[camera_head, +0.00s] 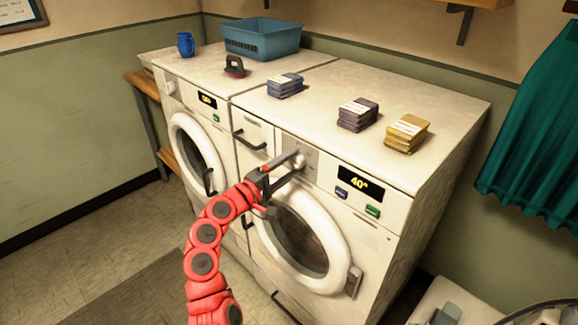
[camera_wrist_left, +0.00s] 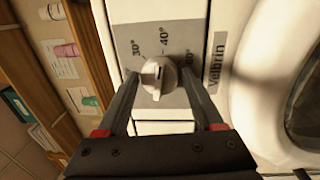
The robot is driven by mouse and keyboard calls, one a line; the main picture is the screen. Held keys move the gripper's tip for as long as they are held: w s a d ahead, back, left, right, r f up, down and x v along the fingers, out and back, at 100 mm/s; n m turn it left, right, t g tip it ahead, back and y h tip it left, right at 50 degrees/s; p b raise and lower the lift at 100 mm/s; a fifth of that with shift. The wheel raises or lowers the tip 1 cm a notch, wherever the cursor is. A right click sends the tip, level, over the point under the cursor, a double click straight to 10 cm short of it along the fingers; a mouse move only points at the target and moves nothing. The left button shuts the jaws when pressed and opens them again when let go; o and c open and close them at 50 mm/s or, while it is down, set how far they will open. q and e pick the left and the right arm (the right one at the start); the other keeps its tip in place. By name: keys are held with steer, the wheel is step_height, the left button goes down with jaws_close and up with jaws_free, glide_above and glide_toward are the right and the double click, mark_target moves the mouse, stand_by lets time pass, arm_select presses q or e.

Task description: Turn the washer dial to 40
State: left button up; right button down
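The washer (camera_head: 400,210) is the right-hand white machine, and its display (camera_head: 360,184) reads 40°. Its round pale dial (camera_head: 299,161) sits on a grey panel left of the display. In the left wrist view the dial (camera_wrist_left: 158,78) has marks 30°, 40° and 60° around it; I cannot tell exactly where its pointer aims. My left gripper (camera_head: 286,170) is at the dial, and in the left wrist view (camera_wrist_left: 160,74) its fingers stand on either side of the knob with small gaps, open. My right gripper is not in view.
A second front-loading machine (camera_head: 190,115) stands to the left. On top are a blue basket (camera_head: 262,40), a blue mug (camera_head: 186,45), a dark red-handled item (camera_head: 235,67) and small stacks, one yellow (camera_head: 407,133). The round door (camera_head: 305,240) is shut below the dial. A teal curtain (camera_head: 540,130) hangs right.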

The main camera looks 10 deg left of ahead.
arm_select(q)
steer(key=shift+o, duration=1.3)
steer(key=b+v, duration=0.1)
steer(key=v, duration=1.6)
steer(key=shift+s+b, duration=0.25)
steer(key=shift+b, duration=0.05)
steer(key=shift+a, duration=0.1)
